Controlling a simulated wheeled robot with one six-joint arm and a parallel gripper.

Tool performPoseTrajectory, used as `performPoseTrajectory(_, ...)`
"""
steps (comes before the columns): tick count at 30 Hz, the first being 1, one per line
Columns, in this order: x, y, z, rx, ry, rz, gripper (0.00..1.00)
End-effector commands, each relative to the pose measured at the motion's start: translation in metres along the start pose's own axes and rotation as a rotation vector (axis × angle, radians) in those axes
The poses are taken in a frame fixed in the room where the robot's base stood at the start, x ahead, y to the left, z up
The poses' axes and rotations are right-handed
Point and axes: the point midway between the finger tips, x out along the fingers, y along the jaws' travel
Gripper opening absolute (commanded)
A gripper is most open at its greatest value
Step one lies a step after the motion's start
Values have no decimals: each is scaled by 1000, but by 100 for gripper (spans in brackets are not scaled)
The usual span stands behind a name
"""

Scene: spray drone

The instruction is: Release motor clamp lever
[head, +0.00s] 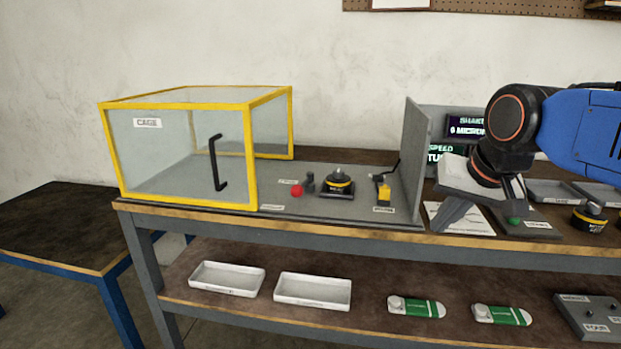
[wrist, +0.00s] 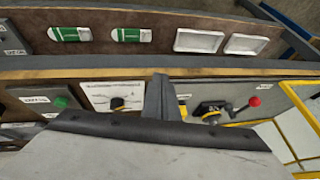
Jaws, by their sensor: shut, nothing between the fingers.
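A dark round motor (head: 337,186) with a yellow band sits on a grey base on the bench. Beside it, on the left, is a lever with a red ball knob (head: 296,190). In the wrist view the red knob (wrist: 254,101) shows at the right, on a black arm beside the motor (wrist: 211,110). My gripper (head: 447,219) is shut and empty, right of the grey partition, apart from the lever. In the wrist view my gripper's fingers (wrist: 160,98) are together and partly block the yellow block. The lever's pivot is too small to make out.
A yellow-framed clear cage (head: 180,150) with a black handle stands at the left. A yellow block with a black lever (head: 383,191) stands near the upright grey partition (head: 414,165), between my gripper and the motor. Another motor (head: 589,217) sits at the right.

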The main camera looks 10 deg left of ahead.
Motion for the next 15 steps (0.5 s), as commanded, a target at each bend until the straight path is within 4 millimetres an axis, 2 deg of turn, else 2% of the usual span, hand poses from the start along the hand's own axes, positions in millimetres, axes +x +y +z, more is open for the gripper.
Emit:
performPoseTrajectory(1, 0, -18, -13, 0, -2, -15, 0)
performPoseTrajectory(6, -2, -73, -50, 24, -4, -64, 0)
performPoseTrajectory(15, -2, -174, -94, 61, -20, -145, 0)
